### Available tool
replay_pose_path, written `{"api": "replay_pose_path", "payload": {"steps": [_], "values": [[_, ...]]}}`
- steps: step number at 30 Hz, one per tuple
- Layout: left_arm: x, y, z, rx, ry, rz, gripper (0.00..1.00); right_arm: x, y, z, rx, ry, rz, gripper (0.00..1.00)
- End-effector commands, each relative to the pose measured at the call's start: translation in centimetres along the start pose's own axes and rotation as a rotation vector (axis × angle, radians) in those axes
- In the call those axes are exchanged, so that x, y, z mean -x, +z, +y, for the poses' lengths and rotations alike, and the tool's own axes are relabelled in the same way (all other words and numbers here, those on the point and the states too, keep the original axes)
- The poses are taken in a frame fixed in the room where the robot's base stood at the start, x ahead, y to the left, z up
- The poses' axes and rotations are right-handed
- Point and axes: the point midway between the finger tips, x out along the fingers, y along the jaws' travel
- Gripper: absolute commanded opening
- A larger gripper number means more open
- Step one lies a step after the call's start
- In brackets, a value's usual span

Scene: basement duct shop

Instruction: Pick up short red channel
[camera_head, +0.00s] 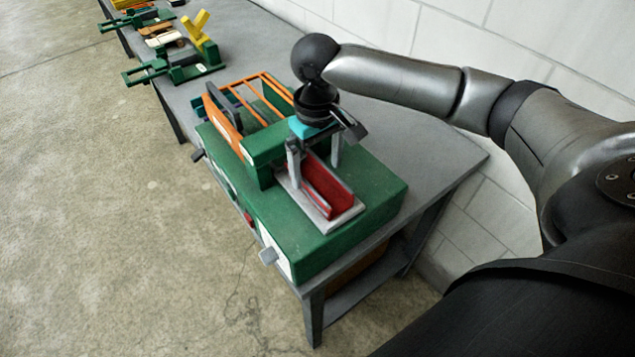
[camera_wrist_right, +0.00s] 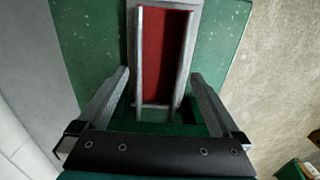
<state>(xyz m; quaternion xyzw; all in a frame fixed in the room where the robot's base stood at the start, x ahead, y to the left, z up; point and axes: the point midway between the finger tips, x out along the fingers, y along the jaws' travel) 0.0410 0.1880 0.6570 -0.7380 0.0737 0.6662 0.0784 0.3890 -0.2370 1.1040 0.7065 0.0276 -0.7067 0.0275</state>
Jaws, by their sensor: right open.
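The short red channel (camera_head: 325,188) lies in a grey tray-like holder (camera_head: 345,217) on top of the green machine (camera_head: 385,200). Its inside is red and its side walls have grey edges. My right gripper (camera_head: 314,163) is above the channel's far end, with its two fingers apart. In the right wrist view the channel (camera_wrist_right: 165,55) runs lengthwise between the open fingers of the right gripper (camera_wrist_right: 170,85); I cannot tell whether either finger touches it. My left gripper is in neither view.
The green machine stands on a grey table (camera_head: 440,165) and has an orange guard frame (camera_head: 250,85) at the back. More green tools (camera_head: 180,68) and a yellow V-shaped block (camera_head: 197,27) lie farther along the table. A white block wall (camera_head: 520,35) runs behind my right arm.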

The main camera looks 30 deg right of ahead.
Motion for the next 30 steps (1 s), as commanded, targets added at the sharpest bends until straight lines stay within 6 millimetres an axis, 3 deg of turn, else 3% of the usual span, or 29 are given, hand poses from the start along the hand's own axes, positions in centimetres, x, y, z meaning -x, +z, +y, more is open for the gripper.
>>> {"api": "replay_pose_path", "payload": {"steps": [6, 15, 30], "values": [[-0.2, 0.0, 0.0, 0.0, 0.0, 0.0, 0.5, -3.1, 0.2, 0.1, 0.001, 0.001, -0.002, 1.0], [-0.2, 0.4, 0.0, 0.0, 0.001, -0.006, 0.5, -3.5, 0.1, 0.1, 0.002, 0.001, 0.001, 1.0], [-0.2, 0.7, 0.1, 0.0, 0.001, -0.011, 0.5, -3.4, 0.1, 0.1, 0.001, 0.001, 0.001, 0.44]]}}
